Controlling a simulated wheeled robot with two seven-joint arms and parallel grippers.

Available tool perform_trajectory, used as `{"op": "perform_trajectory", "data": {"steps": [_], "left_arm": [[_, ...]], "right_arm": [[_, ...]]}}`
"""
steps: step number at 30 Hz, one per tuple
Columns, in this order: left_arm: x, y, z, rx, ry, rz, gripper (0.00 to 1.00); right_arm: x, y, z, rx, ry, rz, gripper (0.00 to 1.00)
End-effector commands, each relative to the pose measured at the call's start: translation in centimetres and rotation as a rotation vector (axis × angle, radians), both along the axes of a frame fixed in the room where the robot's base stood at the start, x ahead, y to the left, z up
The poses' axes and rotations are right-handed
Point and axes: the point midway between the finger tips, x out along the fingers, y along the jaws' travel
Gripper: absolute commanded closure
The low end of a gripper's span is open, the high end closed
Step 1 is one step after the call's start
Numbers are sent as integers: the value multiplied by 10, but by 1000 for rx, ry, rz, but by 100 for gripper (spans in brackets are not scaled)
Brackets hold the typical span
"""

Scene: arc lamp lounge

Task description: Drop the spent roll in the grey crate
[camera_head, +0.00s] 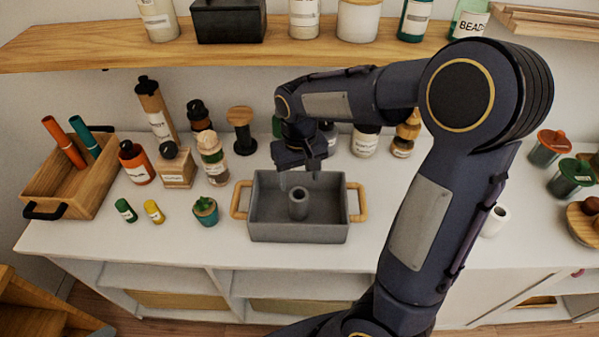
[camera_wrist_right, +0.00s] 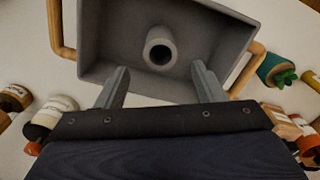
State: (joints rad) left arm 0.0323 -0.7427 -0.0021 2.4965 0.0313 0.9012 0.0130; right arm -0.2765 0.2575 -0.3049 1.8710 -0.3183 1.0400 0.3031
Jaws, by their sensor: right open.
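The grey crate (camera_head: 300,234) with wooden side handles stands on the white counter, in the middle of the head view. A hollow grey roll (camera_head: 298,205) stands upright inside it, on the crate's floor. In the right wrist view the roll (camera_wrist_right: 160,50) shows its dark open end, within the crate's walls (camera_wrist_right: 205,92). My right gripper (camera_head: 299,178) is over the crate, pointing down. In the wrist view its two fingers (camera_wrist_right: 162,82) are spread apart with nothing between them, and the roll is apart from them. My left gripper is not in view.
A wooden tray (camera_head: 62,195) with two tubes stands at the left. Bottles, small jars and a potted succulent (camera_head: 205,210) stand left of the crate. A white cylinder (camera_head: 494,221) and lidded jars are at the right. A wooden shelf (camera_head: 130,47) runs above.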

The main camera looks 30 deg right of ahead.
Motion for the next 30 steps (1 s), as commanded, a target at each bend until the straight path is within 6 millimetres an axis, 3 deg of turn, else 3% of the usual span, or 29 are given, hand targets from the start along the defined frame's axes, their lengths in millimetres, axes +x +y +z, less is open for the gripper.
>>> {"op": "perform_trajectory", "data": {"steps": [5,8,12,18,23,30], "left_arm": [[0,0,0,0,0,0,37],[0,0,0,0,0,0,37],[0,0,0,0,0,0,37],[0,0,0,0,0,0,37],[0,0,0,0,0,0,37],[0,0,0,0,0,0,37]], "right_arm": [[-15,0,18,52,-32,-7,38],[-43,2,34,135,-98,-13,38],[-95,14,55,252,-234,-9,38],[-153,34,63,322,-413,1,38],[-172,45,59,329,-486,8,38],[-175,47,58,329,-499,9,38]]}}
